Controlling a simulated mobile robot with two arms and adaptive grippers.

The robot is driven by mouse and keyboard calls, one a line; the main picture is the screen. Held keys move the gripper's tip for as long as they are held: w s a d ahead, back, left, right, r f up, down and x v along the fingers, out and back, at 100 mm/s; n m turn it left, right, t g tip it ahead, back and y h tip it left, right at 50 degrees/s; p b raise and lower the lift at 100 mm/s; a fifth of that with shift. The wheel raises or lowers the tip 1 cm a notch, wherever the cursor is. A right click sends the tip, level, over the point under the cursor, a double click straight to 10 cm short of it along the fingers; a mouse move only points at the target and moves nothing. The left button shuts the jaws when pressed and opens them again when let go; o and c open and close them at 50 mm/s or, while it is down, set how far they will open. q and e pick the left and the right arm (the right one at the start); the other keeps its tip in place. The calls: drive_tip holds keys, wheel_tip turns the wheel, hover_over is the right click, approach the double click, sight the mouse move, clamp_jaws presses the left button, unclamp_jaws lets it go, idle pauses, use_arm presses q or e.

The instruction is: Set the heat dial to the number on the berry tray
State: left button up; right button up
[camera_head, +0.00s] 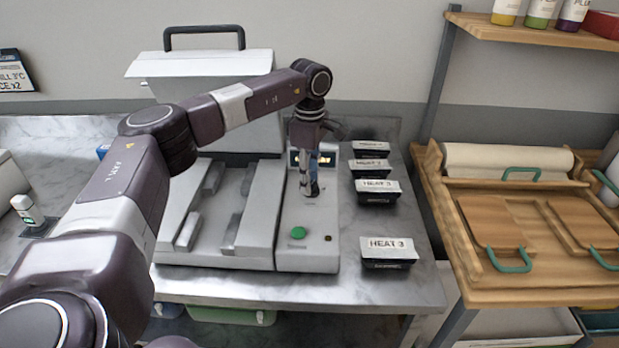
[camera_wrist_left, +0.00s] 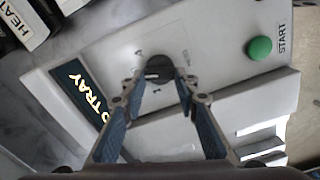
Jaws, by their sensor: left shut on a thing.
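My left gripper (camera_head: 310,188) reaches down over the control panel of the white sealing machine. In the left wrist view, its fingers (camera_wrist_left: 160,80) are closed on the dark round heat dial (camera_wrist_left: 158,66). Small marks are printed around the dial, but its setting is not readable. Black trays with white labels stand in a column to the right of the machine. The front tray (camera_head: 387,252) reads "HEAT 3". Another tray (camera_head: 377,192) and those behind it also read "HEAT", with numbers too small to be sure of. I cannot tell which one is the berry tray.
A green start button (camera_head: 298,232) is near the panel's front. The dark display (camera_wrist_left: 78,88) beside the dial partly reads "TRAY". The machine's lid (camera_head: 200,65) stands open. A wooden rack (camera_head: 520,280) with boards is at the right.

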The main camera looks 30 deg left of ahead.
idle(0.4)
use_arm(q)
drive_tip(key=o, duration=1.1)
drive_tip(key=shift+o, duration=0.2)
use_arm(e)
drive_tip(key=shift+d, duration=0.15)
use_arm(q)
drive_tip(key=shift+r, duration=0.1)
wheel_tip(320, 180, up, 12)
